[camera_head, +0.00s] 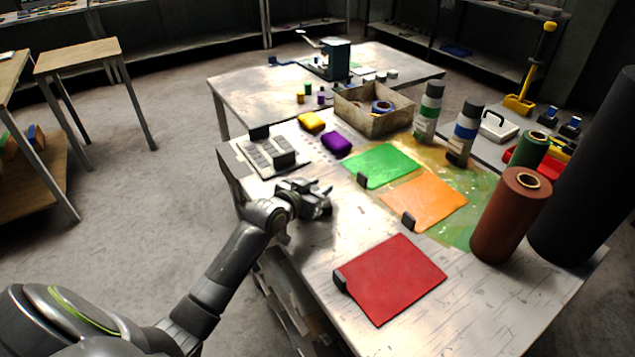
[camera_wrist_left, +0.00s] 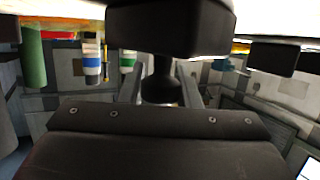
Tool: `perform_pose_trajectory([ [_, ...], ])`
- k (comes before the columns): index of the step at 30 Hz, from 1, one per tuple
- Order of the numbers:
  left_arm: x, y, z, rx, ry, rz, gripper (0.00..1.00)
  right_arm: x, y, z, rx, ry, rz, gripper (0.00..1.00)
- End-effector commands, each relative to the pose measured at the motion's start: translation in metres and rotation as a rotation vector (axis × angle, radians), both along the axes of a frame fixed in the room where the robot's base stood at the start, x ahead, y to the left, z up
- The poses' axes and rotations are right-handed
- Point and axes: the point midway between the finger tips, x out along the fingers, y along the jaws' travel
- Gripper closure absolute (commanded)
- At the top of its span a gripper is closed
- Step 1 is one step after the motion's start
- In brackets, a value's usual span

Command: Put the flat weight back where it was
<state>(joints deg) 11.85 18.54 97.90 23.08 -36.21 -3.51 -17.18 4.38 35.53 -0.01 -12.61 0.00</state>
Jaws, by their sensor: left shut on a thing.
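My left gripper (camera_head: 322,196) is above the left edge of the worktable (camera_head: 330,238). It is shut on a dark weight, whose blocky body (camera_wrist_left: 172,28) and narrow stem show in the left wrist view. The stem is between the two fingers (camera_wrist_left: 165,88). The weight is hard to make out in the head view. Green (camera_head: 382,165), orange (camera_head: 425,202) and red (camera_head: 392,278) sheets lie on the table, each with a small dark block at its left edge. My right gripper is not in view.
Yellow (camera_head: 311,122) and purple (camera_head: 336,142) blocks lie beyond. A box (camera_head: 372,122), bottles (camera_head: 428,112) and a brown roll (camera_head: 510,220) stand farther off.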

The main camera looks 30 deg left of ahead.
Motion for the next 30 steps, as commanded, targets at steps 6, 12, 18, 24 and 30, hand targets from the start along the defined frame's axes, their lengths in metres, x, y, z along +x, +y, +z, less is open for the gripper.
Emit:
perform_pose_trajectory([
  [6, 0.001, -0.001, 0.004, 0.000, -0.011, -0.002, 1.00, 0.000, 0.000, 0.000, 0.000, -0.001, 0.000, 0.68],
  [12, 0.000, 0.000, -0.002, 0.000, 0.000, 0.000, 0.53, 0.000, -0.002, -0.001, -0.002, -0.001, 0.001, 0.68],
  [18, 0.000, 0.000, -0.002, 0.000, 0.000, 0.000, 0.48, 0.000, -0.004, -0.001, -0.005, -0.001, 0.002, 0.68],
  [24, -0.001, 0.000, 0.002, 0.000, -0.001, 0.000, 0.48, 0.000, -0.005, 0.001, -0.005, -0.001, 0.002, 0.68],
  [30, -0.023, 0.004, 0.008, 0.002, -0.001, -0.001, 0.48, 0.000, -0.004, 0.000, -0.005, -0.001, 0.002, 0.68],
])
